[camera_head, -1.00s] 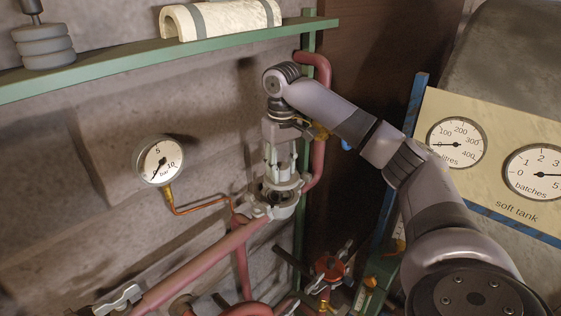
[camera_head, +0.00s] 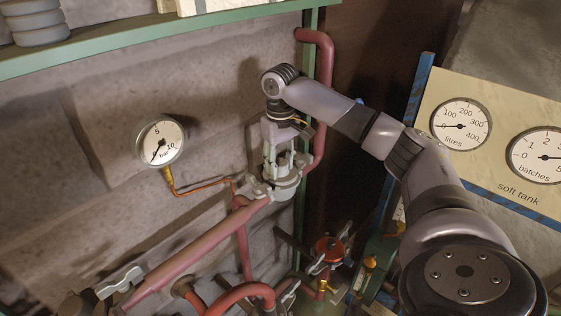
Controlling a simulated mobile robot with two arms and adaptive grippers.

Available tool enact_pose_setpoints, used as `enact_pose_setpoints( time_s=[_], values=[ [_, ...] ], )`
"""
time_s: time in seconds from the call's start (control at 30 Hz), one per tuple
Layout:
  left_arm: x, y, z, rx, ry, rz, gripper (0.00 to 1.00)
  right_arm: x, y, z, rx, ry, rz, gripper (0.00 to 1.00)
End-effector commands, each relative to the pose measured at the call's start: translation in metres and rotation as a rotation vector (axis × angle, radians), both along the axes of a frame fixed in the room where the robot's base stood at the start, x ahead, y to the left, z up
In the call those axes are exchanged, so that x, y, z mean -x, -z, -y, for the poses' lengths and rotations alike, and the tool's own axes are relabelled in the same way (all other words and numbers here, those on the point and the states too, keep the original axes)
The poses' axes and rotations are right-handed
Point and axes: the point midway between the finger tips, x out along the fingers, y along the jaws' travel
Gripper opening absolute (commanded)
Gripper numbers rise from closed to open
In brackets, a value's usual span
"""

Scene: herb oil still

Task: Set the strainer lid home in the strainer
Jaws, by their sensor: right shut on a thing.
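My right gripper (camera_head: 283,160) comes down from above at the middle of the view, on an arm from the right. It is shut on a pale grey part that looks like the strainer lid, mostly hidden by the fingers. The grey strainer (camera_head: 287,187) sits on the pipework right below the fingers. The gripper and lid are roughly upright over its mouth, with the lid at or very near the rim. The mouth is hidden, so I cannot tell whether the lid is fully seated. My left gripper is not in view.
A red pipe (camera_head: 200,250) runs from the strainer down to the left, and another red pipe (camera_head: 325,65) rises behind it. A pressure gauge (camera_head: 160,141) is on the wall. A green shelf (camera_head: 150,44) crosses above. The soft tank panel (camera_head: 480,165) stands right.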

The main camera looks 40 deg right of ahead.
Motion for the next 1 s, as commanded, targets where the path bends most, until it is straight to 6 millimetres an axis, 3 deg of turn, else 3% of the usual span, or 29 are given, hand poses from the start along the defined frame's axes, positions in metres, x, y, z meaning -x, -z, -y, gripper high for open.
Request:
enact_pose_setpoints(
  time_s=[0.07,0.1,0.43,0.77,1.0],
  values=[
    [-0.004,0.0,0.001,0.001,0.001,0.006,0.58,0.0,-0.001,0.0,-0.001,0.0,0.002,0.0],
    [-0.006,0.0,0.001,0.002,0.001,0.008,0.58,0.0,-0.001,0.0,-0.001,0.0,0.002,0.36],
    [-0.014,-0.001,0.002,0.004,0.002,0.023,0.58,0.0,-0.001,0.0,0.0,0.0,0.0,0.58],
    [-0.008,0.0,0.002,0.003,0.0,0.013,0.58,0.0,-0.002,0.0,0.0,0.0,-0.001,0.58],
    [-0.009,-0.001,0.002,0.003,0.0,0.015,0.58,-0.001,-0.037,0.0,-0.001,0.0,0.004,0.58]
  ],
)
